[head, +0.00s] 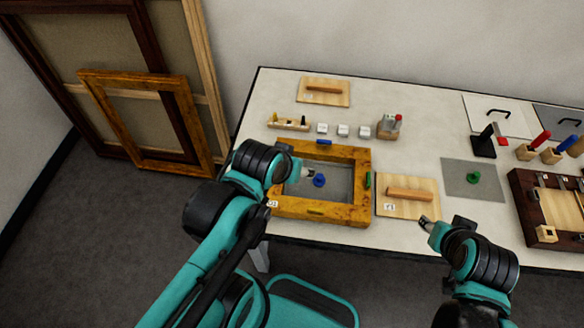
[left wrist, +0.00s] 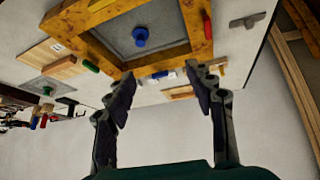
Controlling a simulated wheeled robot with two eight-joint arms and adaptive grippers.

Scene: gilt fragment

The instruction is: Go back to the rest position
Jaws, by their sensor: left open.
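My left gripper (head: 306,172) reaches in over the left side of a gilt wooden frame (head: 355,155) on the table. In the left wrist view my left gripper (left wrist: 160,80) is open, with nothing between its fingers. A grey panel lies inside the frame, with a blue knob (head: 319,180) on it. The knob also shows in the left wrist view (left wrist: 140,37), beyond the fingertips. My right gripper (head: 427,223) is near the table's front edge, beside a wooden board with a handle (head: 408,194); its jaws are too small to read.
A blue piece (head: 324,142) and a green piece (head: 368,180) sit at the frame's edges. White blocks (head: 343,130) and a small holder (head: 390,127) stand behind it. A grey plate with a green knob (head: 474,178) and a dark tray (head: 530,205) lie right. Empty frames (head: 150,120) lean left.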

